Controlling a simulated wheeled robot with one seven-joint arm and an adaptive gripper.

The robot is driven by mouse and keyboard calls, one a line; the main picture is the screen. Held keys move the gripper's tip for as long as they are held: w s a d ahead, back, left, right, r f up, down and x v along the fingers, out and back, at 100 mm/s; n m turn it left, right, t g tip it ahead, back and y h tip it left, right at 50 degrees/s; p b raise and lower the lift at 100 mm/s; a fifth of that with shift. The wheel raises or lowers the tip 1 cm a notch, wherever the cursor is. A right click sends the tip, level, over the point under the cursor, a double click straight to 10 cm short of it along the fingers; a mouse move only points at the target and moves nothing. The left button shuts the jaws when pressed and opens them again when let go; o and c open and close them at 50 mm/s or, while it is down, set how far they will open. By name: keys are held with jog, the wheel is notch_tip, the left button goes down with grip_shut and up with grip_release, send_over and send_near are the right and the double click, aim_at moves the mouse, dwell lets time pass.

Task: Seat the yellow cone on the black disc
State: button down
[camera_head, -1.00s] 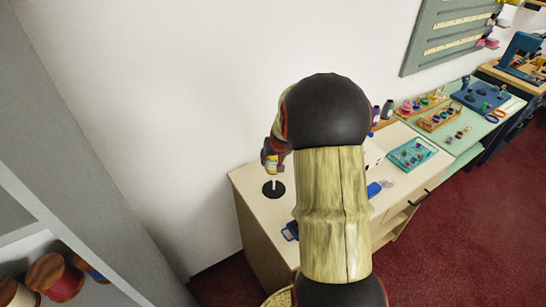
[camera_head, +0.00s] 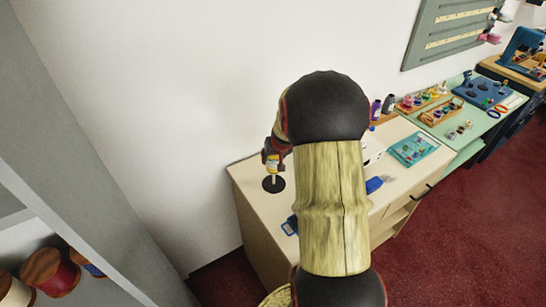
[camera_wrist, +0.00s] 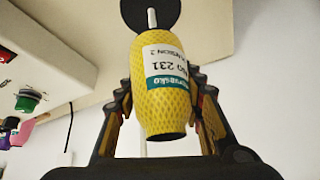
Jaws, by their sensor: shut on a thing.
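The yellow cone (camera_wrist: 166,100) is a thread cone with a mesh surface and a white and green label. It sits between the two fingers of my gripper (camera_wrist: 163,98), which is shut on it. The black disc (camera_wrist: 150,8) with a white pin lies beyond the cone in the wrist view. The pin shows between disc and cone and meets the cone's end; whether its tip is inside is hidden. In the head view the cone (camera_head: 272,168) is upright just above the black disc (camera_head: 273,184), with my gripper (camera_head: 272,160) around its upper part.
The pale counter (camera_head: 252,205) is clear around the disc. Blue items (camera_head: 376,184) and a teal tray (camera_head: 413,149) lie to the right, partly behind my arm. A white wall (camera_head: 180,90) stands close behind. A grey shelf with spools (camera_head: 58,272) is at left.

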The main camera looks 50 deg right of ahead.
jog(key=shift+f+b, duration=4)
jog(key=shift+f, duration=0.1)
jog(key=c, duration=1.1)
grip_release()
jog(key=shift+o, duration=0.2)
jog(key=v, duration=1.2)
jog(key=shift+f, duration=0.1)
